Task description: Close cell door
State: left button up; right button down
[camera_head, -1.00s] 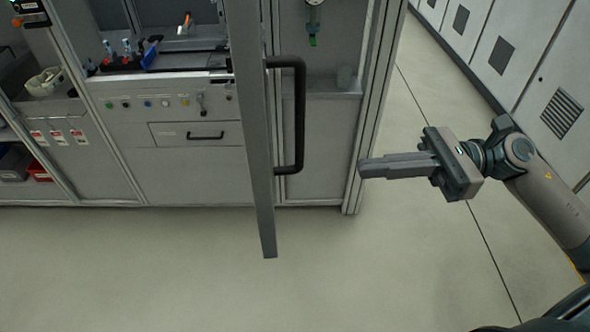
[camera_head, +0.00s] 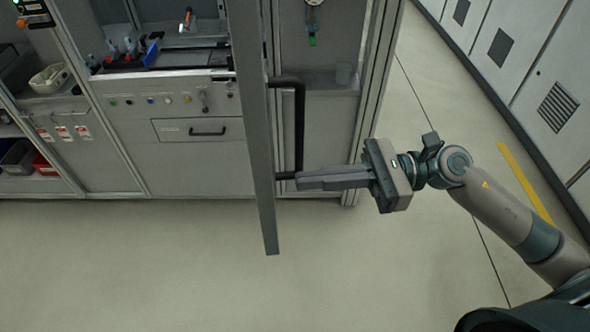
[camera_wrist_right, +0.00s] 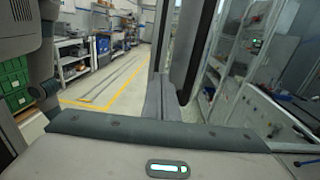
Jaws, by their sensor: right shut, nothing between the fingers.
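The cell door (camera_head: 255,130) stands open, seen nearly edge-on in the head view, with a black bar handle (camera_head: 299,125) on its right side. My right gripper (camera_head: 298,181) is shut and empty, its fingertips pointing left at the lower end of the handle. Whether the fingertips touch the handle or the door I cannot tell. My left gripper is not in view.
The cell (camera_head: 200,165) behind the door has a drawer, a row of buttons and a work shelf. Grey cabinets (camera_head: 510,50) line the right side. Open floor (camera_head: 150,270) lies in front.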

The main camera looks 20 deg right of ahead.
jog(key=a+p, duration=0.1)
jog(key=a, duration=0.2)
jog(key=shift+w+a+p, duration=0.2)
jog(key=shift+w+p, duration=0.15)
jog(key=shift+p, duration=0.05)
